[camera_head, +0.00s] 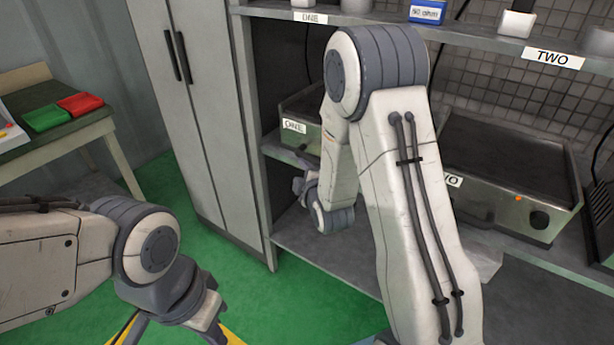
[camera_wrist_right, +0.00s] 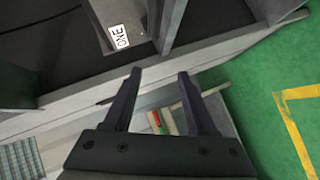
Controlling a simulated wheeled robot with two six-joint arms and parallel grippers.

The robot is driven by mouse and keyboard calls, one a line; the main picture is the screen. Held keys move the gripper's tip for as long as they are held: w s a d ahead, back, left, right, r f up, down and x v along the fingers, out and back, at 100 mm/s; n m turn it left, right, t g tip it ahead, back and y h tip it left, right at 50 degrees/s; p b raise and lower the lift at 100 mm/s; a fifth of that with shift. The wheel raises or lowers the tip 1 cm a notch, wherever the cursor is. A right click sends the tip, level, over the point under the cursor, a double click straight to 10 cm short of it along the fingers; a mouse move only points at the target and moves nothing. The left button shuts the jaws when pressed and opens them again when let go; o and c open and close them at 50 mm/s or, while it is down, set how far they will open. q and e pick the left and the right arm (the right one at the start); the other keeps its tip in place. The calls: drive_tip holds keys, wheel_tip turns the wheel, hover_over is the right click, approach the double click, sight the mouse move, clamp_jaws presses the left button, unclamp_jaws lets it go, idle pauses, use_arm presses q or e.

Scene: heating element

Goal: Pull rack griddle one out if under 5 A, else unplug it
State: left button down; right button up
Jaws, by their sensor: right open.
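Griddle one, with its ONE label (camera_head: 294,126), stands on the left of the rack's middle shelf, mostly hidden behind my right arm. Its label also shows in the right wrist view (camera_wrist_right: 119,37). My right gripper (camera_head: 303,187) is at the shelf's front edge, just below griddle one. In the wrist view its two fingers (camera_wrist_right: 158,76) are apart with nothing held, and the griddle lies beyond them. My left gripper (camera_head: 212,330) hangs low at the bottom edge, partly cut off. A blue device (camera_head: 427,11) with a small display sits on the upper shelf; its text is too small to read.
Griddle two (camera_head: 510,185) stands on the right of the rack. The upper shelf (camera_head: 470,38) carries ONE and TWO labels and white blocks. A grey cabinet (camera_head: 205,110) adjoins the rack. A table (camera_head: 100,130) at left holds green and red pads. Green floor is clear between.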

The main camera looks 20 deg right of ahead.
sight(308, 159)
use_arm(q)
wheel_tip(308, 159, down, 2)
drive_tip(key=shift+f+b, duration=0.1)
drive_tip(key=shift+b, duration=0.3)
use_arm(e)
drive_tip(key=w+d+f, duration=0.1)
drive_tip(key=w+d, duration=0.1)
drive_tip(key=w, duration=0.1)
drive_tip(key=w+d+f+t+h, duration=0.1)
drive_tip(key=w+d, duration=0.1)
drive_tip(key=w, duration=0.2)
drive_tip(key=w+d+f+n+t, duration=0.1)
drive_tip(key=w+d+f, duration=0.1)
drive_tip(key=w, duration=0.1)
drive_tip(key=shift+w+h, duration=0.3)
drive_tip(key=shift+w, duration=0.1)
drive_tip(key=shift+c, duration=0.4)
clamp_jaws()
drive_tip(key=shift+a, duration=0.1)
